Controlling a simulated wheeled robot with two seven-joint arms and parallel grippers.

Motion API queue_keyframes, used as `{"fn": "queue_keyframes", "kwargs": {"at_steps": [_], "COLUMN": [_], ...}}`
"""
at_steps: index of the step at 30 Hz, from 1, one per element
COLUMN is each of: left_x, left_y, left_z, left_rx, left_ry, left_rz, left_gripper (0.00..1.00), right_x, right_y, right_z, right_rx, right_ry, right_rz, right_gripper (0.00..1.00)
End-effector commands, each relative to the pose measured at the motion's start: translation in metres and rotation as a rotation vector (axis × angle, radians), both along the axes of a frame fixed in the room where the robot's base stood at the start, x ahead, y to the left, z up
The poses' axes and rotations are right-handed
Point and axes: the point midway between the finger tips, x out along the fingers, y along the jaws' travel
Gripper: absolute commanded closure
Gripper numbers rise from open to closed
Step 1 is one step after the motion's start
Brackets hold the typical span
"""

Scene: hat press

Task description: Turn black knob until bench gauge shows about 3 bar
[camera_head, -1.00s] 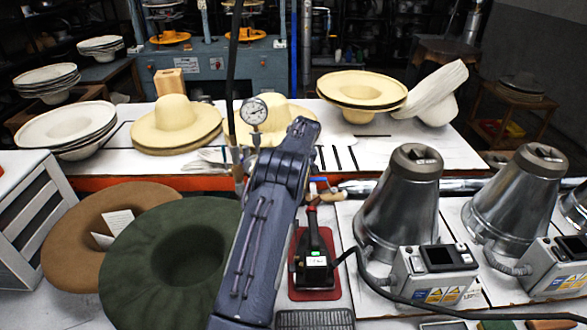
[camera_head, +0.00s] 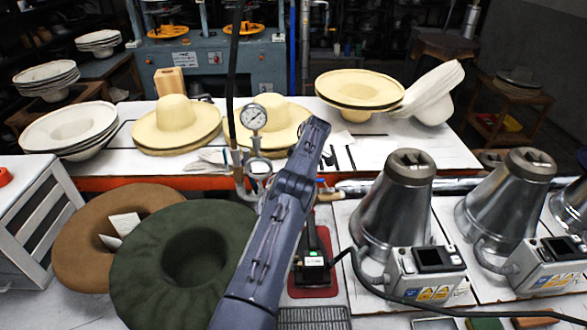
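The bench gauge (camera_head: 253,117) is a round white dial on a pipe stand (camera_head: 257,165) at the front of the hat table. Its dark needle is too small to read. A dark blue-grey arm link of mine rises from the bottom centre and leans right, just right of the gauge stand. It covers the area below and right of the gauge. I cannot make out the black knob; it may be behind the arm. Neither of my grippers shows.
A green hat (camera_head: 185,262) and brown hat (camera_head: 95,230) lie at left by a grey cabinet (camera_head: 35,215). A black tool stands on a red pad (camera_head: 318,290). Metal cones (camera_head: 395,205) stand at right. Straw hats (camera_head: 175,120) sit on the white table (camera_head: 400,155). A black cable hangs beside the gauge.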

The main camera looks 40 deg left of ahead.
Motion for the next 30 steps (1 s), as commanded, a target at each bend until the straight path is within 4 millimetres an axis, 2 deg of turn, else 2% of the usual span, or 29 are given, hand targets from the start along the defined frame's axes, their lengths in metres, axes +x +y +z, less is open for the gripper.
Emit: {"fn": "queue_keyframes", "kwargs": {"at_steps": [14, 15, 19, 27, 30], "left_x": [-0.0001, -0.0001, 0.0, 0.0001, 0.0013], "left_y": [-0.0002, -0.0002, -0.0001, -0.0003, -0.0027], "left_z": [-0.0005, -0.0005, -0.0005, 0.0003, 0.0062], "left_rx": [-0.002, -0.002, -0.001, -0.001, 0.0], "left_ry": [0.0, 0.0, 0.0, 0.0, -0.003], "left_rz": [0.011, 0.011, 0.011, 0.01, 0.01], "left_gripper": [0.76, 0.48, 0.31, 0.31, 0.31], "right_x": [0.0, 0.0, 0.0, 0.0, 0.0], "right_y": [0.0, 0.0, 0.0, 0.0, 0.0], "right_z": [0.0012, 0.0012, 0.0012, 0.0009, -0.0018], "right_rx": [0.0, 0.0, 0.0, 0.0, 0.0], "right_ry": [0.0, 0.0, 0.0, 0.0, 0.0], "right_rz": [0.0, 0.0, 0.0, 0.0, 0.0], "right_gripper": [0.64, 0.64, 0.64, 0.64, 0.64]}}
